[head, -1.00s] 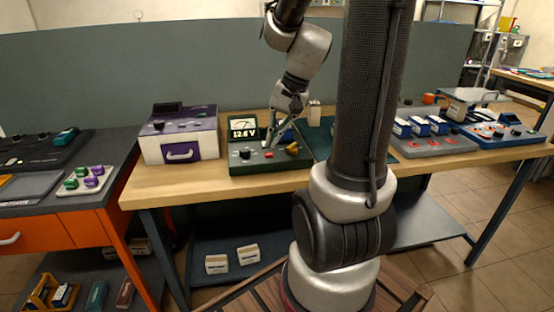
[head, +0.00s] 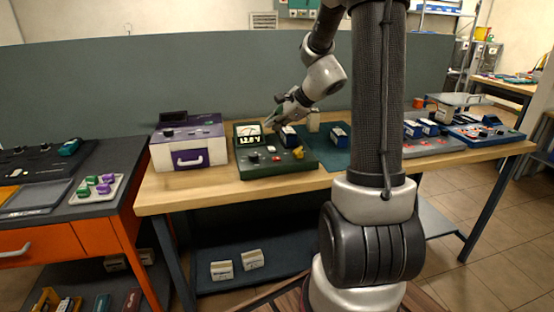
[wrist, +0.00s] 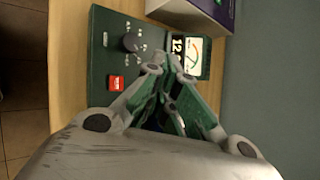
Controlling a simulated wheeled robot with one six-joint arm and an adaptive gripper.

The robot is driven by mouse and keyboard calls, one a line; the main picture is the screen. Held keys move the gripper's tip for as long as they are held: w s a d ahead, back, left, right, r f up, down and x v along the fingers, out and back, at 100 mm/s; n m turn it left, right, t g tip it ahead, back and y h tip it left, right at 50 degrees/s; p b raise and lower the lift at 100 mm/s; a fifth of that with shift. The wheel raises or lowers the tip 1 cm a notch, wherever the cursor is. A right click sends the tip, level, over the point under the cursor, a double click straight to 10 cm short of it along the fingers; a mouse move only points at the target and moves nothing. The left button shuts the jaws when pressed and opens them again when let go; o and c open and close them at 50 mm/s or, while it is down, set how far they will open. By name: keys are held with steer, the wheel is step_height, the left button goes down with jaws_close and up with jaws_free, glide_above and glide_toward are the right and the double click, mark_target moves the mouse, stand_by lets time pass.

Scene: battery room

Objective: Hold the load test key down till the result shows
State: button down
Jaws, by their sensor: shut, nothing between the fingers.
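The dark green battery tester (head: 275,168) stands on the wooden bench, with a lit number display and a dial meter (head: 248,130) on its raised back part. In the wrist view its panel (wrist: 104,60) shows a black knob (wrist: 133,41) and a red key (wrist: 116,83). My gripper (head: 268,124) is over the back of the tester, close to the display. Its fingertips (wrist: 165,66) are together and empty, apart from the red key. Whether they touch the tester cannot be told.
A purple and white box (head: 190,145) stands left of the tester. A blue battery (head: 340,133) stands on a green mat to the right. A yellow clamp (head: 298,152) lies on the tester's right part. A grey divider (head: 120,80) rises behind the bench.

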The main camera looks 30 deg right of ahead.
mark_target(275, 159)
steer(key=shift+f, duration=4.4)
steer(key=shift+f, duration=0.4)
steer(key=shift+f, duration=0.35)
stand_by(1.3)
steer(key=shift+r, duration=0.8)
steer(key=shift+r, duration=2.5)
